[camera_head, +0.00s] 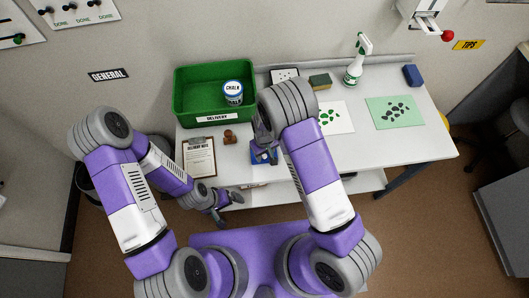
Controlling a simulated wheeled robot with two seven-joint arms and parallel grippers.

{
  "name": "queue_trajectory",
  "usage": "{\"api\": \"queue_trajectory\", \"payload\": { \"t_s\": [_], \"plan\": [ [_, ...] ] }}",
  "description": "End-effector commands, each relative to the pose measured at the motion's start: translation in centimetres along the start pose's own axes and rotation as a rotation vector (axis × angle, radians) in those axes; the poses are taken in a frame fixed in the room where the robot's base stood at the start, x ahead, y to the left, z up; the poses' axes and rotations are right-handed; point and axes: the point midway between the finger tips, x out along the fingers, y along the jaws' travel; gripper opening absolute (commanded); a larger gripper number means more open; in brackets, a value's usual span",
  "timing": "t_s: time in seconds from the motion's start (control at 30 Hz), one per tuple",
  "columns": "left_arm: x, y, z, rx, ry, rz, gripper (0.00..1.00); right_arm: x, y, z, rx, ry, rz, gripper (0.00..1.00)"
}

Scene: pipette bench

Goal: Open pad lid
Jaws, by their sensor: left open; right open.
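A small blue ink pad (257,158) lies near the front edge of the white bench, right of the brown stamp (230,137). My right gripper (263,148) is over the pad and hides much of it. I cannot tell whether its fingers touch the lid, or whether the lid is up or down. My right gripper is open. My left gripper (222,218) is open and empty, low in front of the bench's front edge, away from the pad.
A green delivery bin (190,103) holds a chalk tub (233,92). A clipboard (197,158) lies left of the stamp. A spray bottle (354,68), a sponge (320,81) and a blue block (412,76) stand along the back. The bench's right front is clear.

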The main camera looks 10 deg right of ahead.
Motion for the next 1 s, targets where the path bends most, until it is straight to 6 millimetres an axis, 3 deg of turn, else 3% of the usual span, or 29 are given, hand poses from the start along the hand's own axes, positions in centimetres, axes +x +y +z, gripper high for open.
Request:
{"api": "queue_trajectory", "payload": {
  "t_s": [0.23,0.5,0.57,1.0],
  "plan": [
    [-0.01,0.01,-0.01,0.0,0.0,0.0,1.0,0.07,0.0,-0.03,0.0,0.001,0.0,0.48],
    [-0.01,0.01,-0.01,0.0,0.0,0.0,1.0,0.05,0.0,-0.03,0.0,0.001,0.0,0.06],
    [-0.01,0.01,-0.01,0.0,0.0,0.0,1.0,0.05,0.0,-0.03,0.0,0.001,0.0,0.0],
    [0.01,0.0,-0.01,0.0,0.0,0.0,1.0,-0.11,0.07,-0.22,0.0,-0.017,-0.008,0.0]
  ]
}}
